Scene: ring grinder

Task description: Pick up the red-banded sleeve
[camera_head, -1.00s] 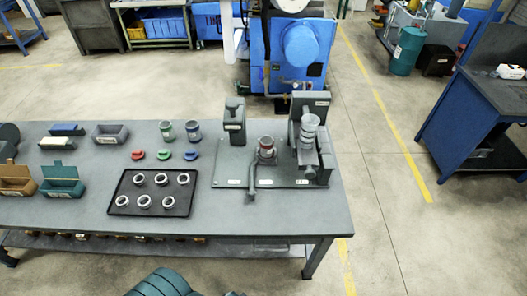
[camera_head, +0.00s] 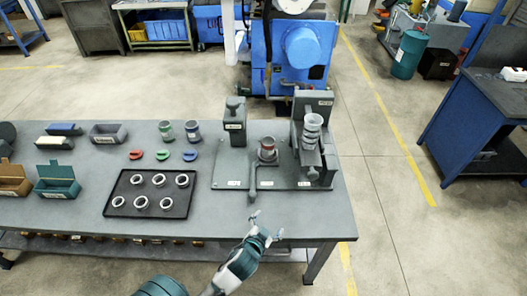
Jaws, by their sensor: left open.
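The red-banded sleeve (camera_head: 267,147) stands upright on a holder on the grey fixture plate (camera_head: 232,172), at the right part of the workbench. Its lower end is hidden in the holder. My left gripper (camera_head: 267,224) is open and empty near the bench's front edge, in front of the fixture plate and apart from the sleeve. The right gripper is out of view.
A lever (camera_head: 253,184) stands between my gripper and the sleeve. A grinder unit (camera_head: 311,140) is right of the sleeve, and a grey post (camera_head: 235,122) is behind left. A black tray (camera_head: 122,203) with several rings lies left. Green-banded (camera_head: 165,131) and blue-banded (camera_head: 192,130) sleeves stand further back.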

